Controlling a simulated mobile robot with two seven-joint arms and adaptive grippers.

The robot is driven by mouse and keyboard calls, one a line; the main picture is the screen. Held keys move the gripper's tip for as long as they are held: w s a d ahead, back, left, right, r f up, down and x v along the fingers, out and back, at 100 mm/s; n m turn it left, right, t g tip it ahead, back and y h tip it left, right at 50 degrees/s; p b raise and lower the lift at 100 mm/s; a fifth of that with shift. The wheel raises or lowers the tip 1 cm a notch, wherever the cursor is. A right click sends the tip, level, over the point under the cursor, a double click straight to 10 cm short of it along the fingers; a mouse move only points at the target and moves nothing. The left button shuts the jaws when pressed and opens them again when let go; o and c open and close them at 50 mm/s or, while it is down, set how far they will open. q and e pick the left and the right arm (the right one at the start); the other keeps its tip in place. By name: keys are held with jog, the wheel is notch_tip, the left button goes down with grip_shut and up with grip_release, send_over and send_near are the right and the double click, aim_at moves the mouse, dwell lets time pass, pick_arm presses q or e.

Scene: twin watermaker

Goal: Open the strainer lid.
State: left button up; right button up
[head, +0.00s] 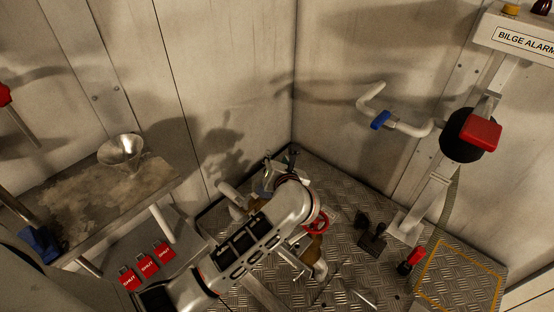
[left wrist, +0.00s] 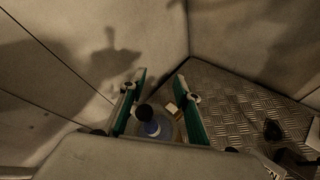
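My left arm reaches across the head view, and its gripper (head: 280,157) points down near the back corner, over the pipework. In the left wrist view the two green-lined fingers (left wrist: 160,80) stand wide apart with nothing gripped. Between and beyond them is a rounded item with a black knob (left wrist: 144,112) and a blue part (left wrist: 152,128). It may be the strainer and its lid; its lower part is hidden by my gripper body. In the head view my arm and gripper hide most of this spot. My right gripper is not in view.
A red handwheel (head: 319,222) and pipes lie beside my left wrist. A bench (head: 70,205) with a metal funnel (head: 121,151) stands left, with red "SHUT" tags (head: 148,265) nearby. A blue-handled pipe (head: 381,120) and a red-and-black device (head: 470,135) are right. Walls close the corner.

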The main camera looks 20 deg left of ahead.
pick_arm(q)
jog(key=v, duration=0.7)
jog(key=shift+s, duration=0.25)
jog(key=shift+r, duration=0.15)
